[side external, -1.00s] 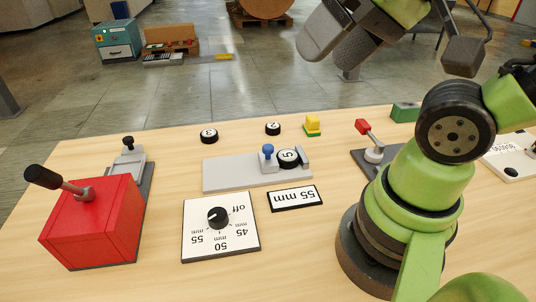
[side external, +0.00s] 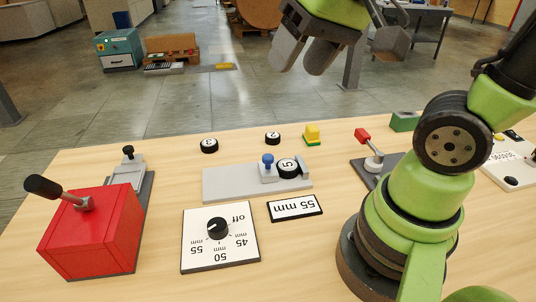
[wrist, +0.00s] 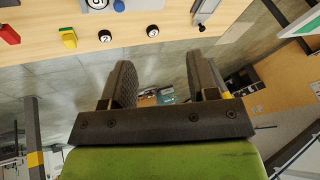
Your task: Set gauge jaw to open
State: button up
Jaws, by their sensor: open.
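The gauge is a flat light grey base (side external: 228,184) in the middle of the table. A small jaw with a blue knob (side external: 268,160) stands on its right part. A black puck marked 5 (side external: 288,168) sits between this jaw and a grey end block (side external: 305,168); I cannot tell whether the jaw touches it. My gripper (wrist: 160,78) is open and empty, with its fingers apart. In the side view it is high up, well above and away from the gauge. In the wrist view the blue knob (wrist: 119,5) shows at the top edge.
A red lever box (side external: 95,235), a dial panel (side external: 195,245) and a 55 mm card (side external: 295,207) stand in front. Pucks 3 (side external: 209,146) and 2 (side external: 272,138), a yellow block (side external: 312,133) and a red-handled lever (side external: 368,142) are around the gauge.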

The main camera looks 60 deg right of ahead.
jog(key=w+d+f+g+h, duration=0.1)
jog(key=w+d+f+g, duration=0.25)
jog(key=w+f, duration=0.3)
jog(key=m+g, duration=0.1)
jog(key=g, duration=0.1)
send_near(268, 156)
notch_tip(268, 156, down, 9)
jog(key=shift+s, duration=0.15)
